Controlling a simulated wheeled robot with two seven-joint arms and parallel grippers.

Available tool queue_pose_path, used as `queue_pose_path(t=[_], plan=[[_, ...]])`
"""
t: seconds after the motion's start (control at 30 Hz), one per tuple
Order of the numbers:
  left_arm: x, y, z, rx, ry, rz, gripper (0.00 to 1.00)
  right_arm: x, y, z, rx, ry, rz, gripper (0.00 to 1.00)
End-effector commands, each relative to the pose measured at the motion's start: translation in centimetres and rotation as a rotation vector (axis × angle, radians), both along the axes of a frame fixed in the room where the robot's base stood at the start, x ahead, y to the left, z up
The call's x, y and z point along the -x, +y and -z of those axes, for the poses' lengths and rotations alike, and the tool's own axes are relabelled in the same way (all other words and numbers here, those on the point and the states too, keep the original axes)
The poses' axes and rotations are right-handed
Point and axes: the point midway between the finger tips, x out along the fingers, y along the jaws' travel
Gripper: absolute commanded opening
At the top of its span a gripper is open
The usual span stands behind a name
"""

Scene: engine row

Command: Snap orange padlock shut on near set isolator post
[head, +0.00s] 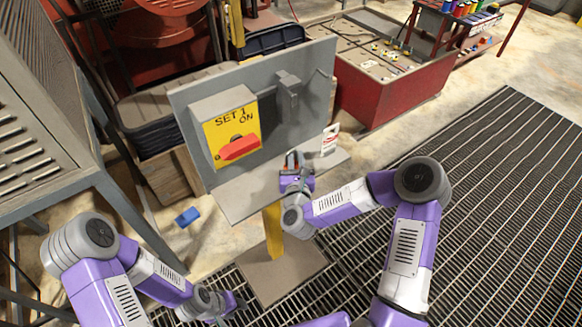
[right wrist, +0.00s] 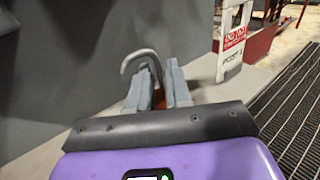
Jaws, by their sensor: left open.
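The isolator post is a grey panel (head: 310,60) on a yellow leg, with a yellow "SET 1 ON" plate (head: 222,122) and a red handle (head: 238,148). A grey hasp-like bracket (head: 288,92) sticks out right of the plate. My right gripper (head: 292,162) is over the panel's ledge, below the bracket. The grey hooked shackle (right wrist: 140,58) rises above and looks free of the bracket. My left gripper (head: 236,304) is low at the front, open and empty.
A white-and-red tag (head: 330,139) stands on the ledge (head: 240,195) at right; it also shows in the right wrist view (right wrist: 233,42). A blue object (head: 187,217) lies on the floor. A grey slotted bench (head: 40,130) is at left. Grating at right is clear.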

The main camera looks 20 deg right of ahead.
Motion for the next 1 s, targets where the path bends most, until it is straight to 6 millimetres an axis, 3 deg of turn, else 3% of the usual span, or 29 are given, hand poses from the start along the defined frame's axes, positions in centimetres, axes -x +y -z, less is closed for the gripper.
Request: queue_pose_path(t=[0.03,0.1,0.57,1.0], plan=[[0.0,0.0,0.0,0.0,0.0,0.0,0.43,0.0,0.0,0.0,0.0,0.0,0.0,0.11],[0.0,0.0,0.0,0.0,0.0,0.0,0.43,0.0,0.0,0.0,0.0,0.0,0.0,0.0],[0.0,0.0,-0.1,0.0,0.0,0.0,0.43,0.0,0.0,-0.5,0.0,-0.002,0.001,0.0],[0.0,0.0,-2.0,0.0,0.0,0.0,0.43,0.0,0.0,-8.4,0.001,-0.005,0.0,0.0]])
